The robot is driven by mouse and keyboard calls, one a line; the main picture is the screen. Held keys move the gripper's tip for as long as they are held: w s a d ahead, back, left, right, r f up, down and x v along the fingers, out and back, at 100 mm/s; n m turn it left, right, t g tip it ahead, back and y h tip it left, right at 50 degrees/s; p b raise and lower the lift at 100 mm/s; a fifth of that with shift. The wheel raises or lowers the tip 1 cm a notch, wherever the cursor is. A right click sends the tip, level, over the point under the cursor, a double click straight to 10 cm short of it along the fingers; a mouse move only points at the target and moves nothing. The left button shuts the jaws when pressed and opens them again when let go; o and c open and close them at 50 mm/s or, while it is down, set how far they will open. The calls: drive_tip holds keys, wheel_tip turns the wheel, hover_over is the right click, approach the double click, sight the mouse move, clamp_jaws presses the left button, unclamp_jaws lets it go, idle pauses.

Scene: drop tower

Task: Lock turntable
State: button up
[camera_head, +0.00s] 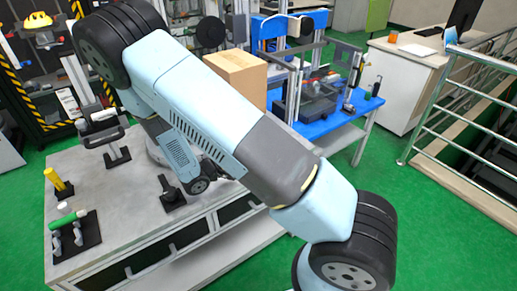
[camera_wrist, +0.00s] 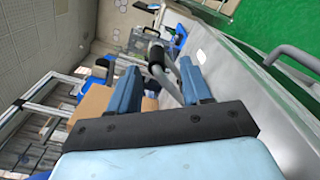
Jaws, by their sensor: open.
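My gripper (camera_wrist: 159,66) shows only in the wrist view. Its two blue fingers are spread apart with nothing held between them. A lever with a dark cylindrical grip (camera_wrist: 155,54) and a grey metal shank shows in the gap between the fingers. It appears beyond the fingertips, but I cannot tell how far. In the head view my arm crosses the middle and hides part of the grey workbench (camera_head: 120,217). A small black clamp-like piece (camera_head: 172,194) stands on that bench beside my arm. I cannot clearly make out the turntable in either view.
The bench also carries a yellow handle (camera_head: 60,183), a green-ended handle (camera_head: 67,219) and a black handle on a stand (camera_head: 113,153). A cardboard box (camera_head: 236,75) and a blue table (camera_head: 335,127) stand behind. A metal railing (camera_head: 455,135) is at right. Green floor is clear between.

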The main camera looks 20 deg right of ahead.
drive_tip(key=v, duration=0.8)
drive_tip(key=shift+s+a, duration=0.1)
drive_tip(key=s+d+r+m+g+y, duration=0.35)
drive_tip(key=d+r+y, duration=0.2)
drive_tip(key=r, duration=0.35)
drive_tip(key=s+d+r+m+g+y, duration=0.2)
drive_tip(key=d+r+m+g+y, duration=0.15)
drive_tip(key=d+r, duration=0.4)
drive_tip(key=s+d+r+m+t+y, duration=0.1)
drive_tip(key=s+r+t+y, duration=0.2)
drive_tip(key=s+r, duration=0.3)
drive_tip(key=s+d+r+m+t+y, duration=0.1)
drive_tip(key=s+r+t+y, duration=0.2)
drive_tip(key=r, duration=0.8)
drive_tip(key=s+y, duration=0.2)
drive_tip(key=s, duration=0.1)
drive_tip(key=shift+s+d+r+m+t, duration=0.2)
drive_tip(key=shift+s+m+t, duration=0.2)
